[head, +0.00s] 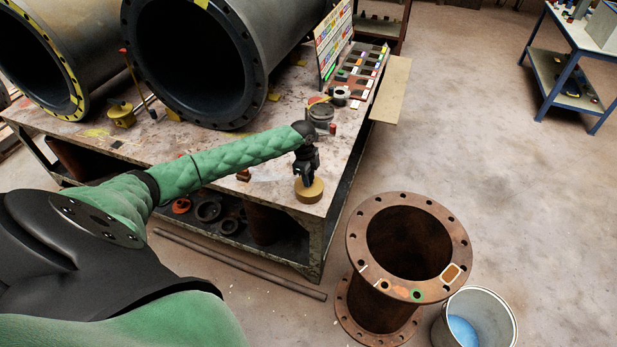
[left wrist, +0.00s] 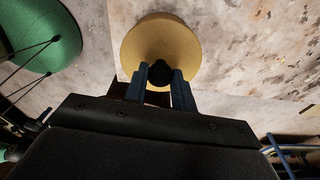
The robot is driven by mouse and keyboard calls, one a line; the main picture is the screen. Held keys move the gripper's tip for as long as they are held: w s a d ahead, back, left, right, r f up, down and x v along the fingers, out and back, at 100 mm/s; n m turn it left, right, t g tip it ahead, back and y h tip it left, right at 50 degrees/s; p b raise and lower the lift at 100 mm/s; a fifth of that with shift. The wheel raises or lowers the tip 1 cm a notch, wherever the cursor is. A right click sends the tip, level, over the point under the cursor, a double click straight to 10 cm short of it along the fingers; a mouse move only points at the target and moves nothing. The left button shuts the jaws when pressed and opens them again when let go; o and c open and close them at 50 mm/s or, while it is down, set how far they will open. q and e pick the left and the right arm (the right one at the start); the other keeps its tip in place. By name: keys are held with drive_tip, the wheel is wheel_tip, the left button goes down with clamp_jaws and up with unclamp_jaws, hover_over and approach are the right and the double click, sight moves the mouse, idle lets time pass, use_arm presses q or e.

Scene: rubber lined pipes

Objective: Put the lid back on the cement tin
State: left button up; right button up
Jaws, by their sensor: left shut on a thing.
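My left gripper (head: 308,172) is shut on the black knob of a round, ochre-yellow lid (head: 310,192), near the front right corner of the workbench. In the left wrist view the lid (left wrist: 160,38) lies flat-on beyond the fingers, with the knob (left wrist: 159,76) between the two fingertips (left wrist: 160,80). I cannot tell whether the lid touches the bench or hangs just above it. A small grey tin (head: 321,116) stands on the bench behind my left wrist, partly hidden; I cannot tell if it is the cement tin. My right gripper is out of view.
Large black-lined pipes (head: 190,60) lie on the workbench (head: 95,142) at the left and back. A sample board (head: 333,38) and several small pieces stand behind the grey tin.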

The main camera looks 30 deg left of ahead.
use_arm(q)
drive_tip(key=shift+p, duration=0.35)
idle(0.3)
idle(0.4)
drive_tip(key=o, duration=1.5)
drive_tip(key=shift+r, duration=0.1)
drive_tip(key=shift+r+p, duration=2.95)
drive_tip(key=shift+r, duration=0.5)
drive_tip(key=shift+c, duration=0.3)
clamp_jaws()
